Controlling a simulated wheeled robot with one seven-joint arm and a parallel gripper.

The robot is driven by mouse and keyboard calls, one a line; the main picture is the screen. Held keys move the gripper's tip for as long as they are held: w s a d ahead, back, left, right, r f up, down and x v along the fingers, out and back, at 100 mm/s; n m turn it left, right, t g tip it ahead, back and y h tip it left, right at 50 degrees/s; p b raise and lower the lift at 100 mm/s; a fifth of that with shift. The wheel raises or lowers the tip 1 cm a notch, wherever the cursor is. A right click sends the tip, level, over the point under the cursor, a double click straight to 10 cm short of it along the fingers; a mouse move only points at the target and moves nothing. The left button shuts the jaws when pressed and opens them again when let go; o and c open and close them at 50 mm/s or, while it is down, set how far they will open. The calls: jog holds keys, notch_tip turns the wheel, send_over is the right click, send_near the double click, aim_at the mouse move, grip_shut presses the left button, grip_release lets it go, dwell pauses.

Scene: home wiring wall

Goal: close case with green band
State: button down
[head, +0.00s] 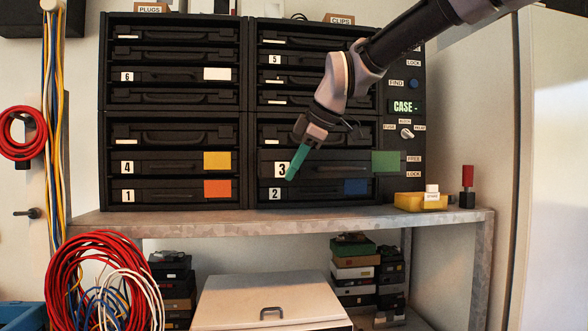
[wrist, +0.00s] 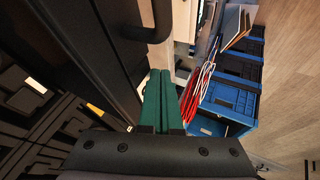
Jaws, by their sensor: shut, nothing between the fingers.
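The case with the green band (head: 386,164) is the one labelled 3, in the lower right cabinet block. Its front looks larger and reaches further right than the fronts around it, so it stands out of the rack. My gripper (head: 293,172) has teal fingers, pressed together and empty, in front of this case just right of its 3 label. I cannot tell whether the fingertips touch it. In the wrist view the shut fingers (wrist: 160,100) point past a dark front with a handle (wrist: 150,28), probably this case's.
Case 2 with a blue band (head: 355,187) sits directly below. Cases with yellow (head: 217,161) and orange (head: 217,188) bands are to the left. A control panel (head: 404,107) is at the right. A yellow block (head: 408,202) and a red-topped item (head: 467,178) stand on the shelf (head: 300,218).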

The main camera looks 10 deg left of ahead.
jog(key=w+a, duration=0.1)
jog(key=w, duration=0.5)
jog(key=w+a, duration=0.2)
jog(key=w, duration=0.4)
jog(key=w+a, duration=0.2)
jog(key=w, duration=0.5)
jog(key=shift+a, duration=0.2)
jog(key=shift+s, duration=0.15)
